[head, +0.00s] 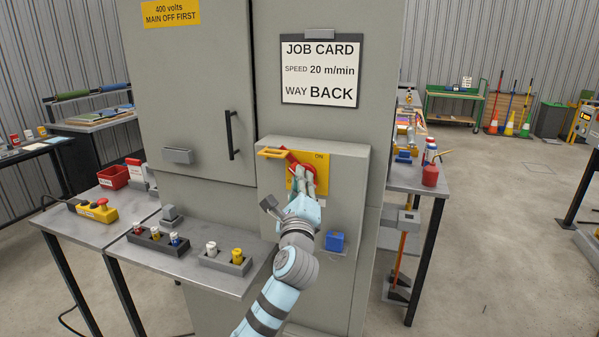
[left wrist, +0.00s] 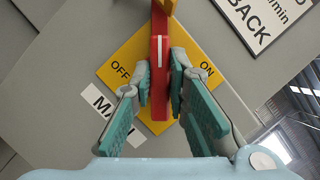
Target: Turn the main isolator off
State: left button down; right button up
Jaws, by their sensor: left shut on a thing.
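The main isolator is a red rotary handle (head: 288,160) on a yellow plate (head: 322,163) fixed to a grey box on the cabinet. In the left wrist view the red handle (left wrist: 159,75), with a white line, points between the words OFF and ON on the yellow plate (left wrist: 125,60). My left gripper (left wrist: 160,85) is shut on the handle, one finger on each side. In the head view my left gripper (head: 307,180) hides the plate's lower part and the word OFF. My right gripper is not in view.
A yellow bar (head: 271,153) sticks out by the handle. A job card (head: 320,72) hangs above. A blue block (head: 336,241) sits on the box below right. A grey shelf (head: 190,262) with coloured parts is at left. A bench (head: 425,182) stands at right.

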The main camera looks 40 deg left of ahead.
pick_arm(q)
jog(key=n+g+p, duration=0.1)
jog(key=n+p, duration=0.3)
jog(key=n+g+p, duration=0.2)
jog(key=n+p, duration=0.1)
jog(key=n, duration=0.2)
jog(key=shift+g+p, duration=0.3)
jog(key=shift+p, duration=0.1)
jog(key=c, duration=1.6)
grip_release()
jog(key=shift+o, duration=0.2)
jog(key=v, duration=1.2)
jog(key=shift+r, duration=0.25)
